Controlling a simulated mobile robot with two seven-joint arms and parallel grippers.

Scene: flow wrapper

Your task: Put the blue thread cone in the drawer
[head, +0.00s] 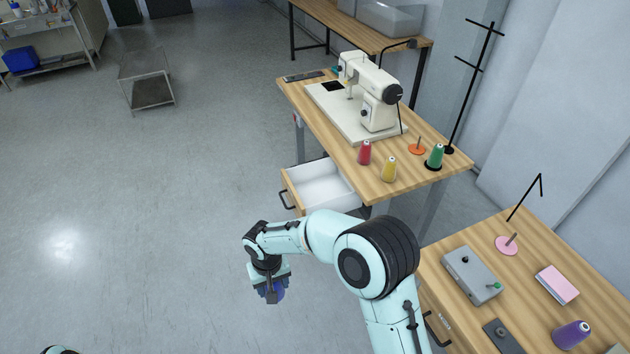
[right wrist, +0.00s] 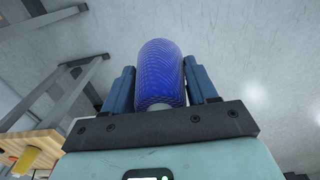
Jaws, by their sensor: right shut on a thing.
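The blue thread cone (right wrist: 161,75) is between the fingers of my right gripper (right wrist: 161,88), which is shut on it. In the head view my right gripper (head: 268,285) hangs low over the floor, left of and nearer than the drawer, with part of the blue cone (head: 279,290) showing and the rest hidden by the gripper. The drawer (head: 318,187) under the sewing table is pulled open. Its white inside looks empty, and it has a dark handle on its front. My left gripper is not in view; only a small piece of an arm shows at the bottom left edge.
The sewing table (head: 290,92) carries a sewing machine (head: 368,92) and red (head: 365,152), yellow (head: 389,170) and green (head: 435,156) cones. A nearer table holds a grey box (head: 471,274) and a purple cone (head: 571,334). The floor left of the drawer is clear.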

